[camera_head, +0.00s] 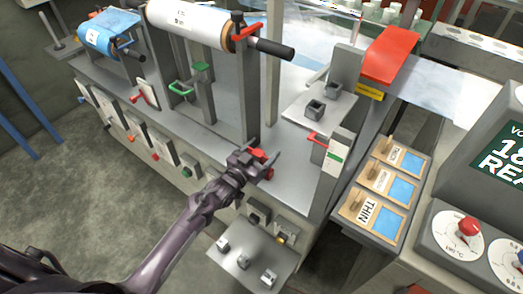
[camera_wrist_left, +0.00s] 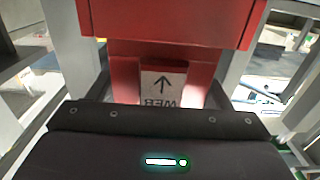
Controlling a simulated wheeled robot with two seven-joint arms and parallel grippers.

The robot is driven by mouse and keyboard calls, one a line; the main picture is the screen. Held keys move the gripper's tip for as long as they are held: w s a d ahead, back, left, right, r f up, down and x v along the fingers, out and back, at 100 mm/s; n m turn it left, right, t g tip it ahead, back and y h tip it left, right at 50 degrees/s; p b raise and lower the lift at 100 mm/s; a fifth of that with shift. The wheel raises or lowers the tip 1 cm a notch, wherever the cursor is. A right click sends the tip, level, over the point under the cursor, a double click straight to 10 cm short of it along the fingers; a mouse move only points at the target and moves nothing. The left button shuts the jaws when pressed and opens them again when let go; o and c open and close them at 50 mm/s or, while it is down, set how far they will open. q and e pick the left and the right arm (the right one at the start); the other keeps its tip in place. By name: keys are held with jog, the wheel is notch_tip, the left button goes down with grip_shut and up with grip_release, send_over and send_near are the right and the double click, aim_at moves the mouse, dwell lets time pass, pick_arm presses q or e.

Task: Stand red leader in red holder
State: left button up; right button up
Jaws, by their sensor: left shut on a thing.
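My left gripper (camera_head: 263,164) is shut on a red piece (camera_head: 261,155), which I take for the red leader, above the machine's grey deck. In the left wrist view the red piece (camera_wrist_left: 185,20) fills the top, with a wide block and a narrower part between the fingers. A pale label (camera_wrist_left: 163,85) on it carries an arrow and letters that look reversed. I cannot tell which holder is the red one; small dark holders (camera_head: 315,109) stand on a light plate at the right of the deck. My right gripper is not in view.
A white roll (camera_head: 188,22) and a blue roll (camera_head: 98,38) hang on the machine. A red sheet (camera_head: 390,52) lies over a guide at right. A front tray (camera_head: 240,265) bears small grey blocks. A red lever (camera_head: 317,137) stands near the deck's right end.

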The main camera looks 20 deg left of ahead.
aim_at(255, 158)
pick_arm(q)
jog(key=shift+f, duration=0.2)
jog(key=o, duration=1.1)
jog(key=v, duration=0.7)
jog(key=shift+s+a+r, duration=0.1)
jog(key=shift+s+a, duration=0.05)
jog(key=shift+s, duration=0.2)
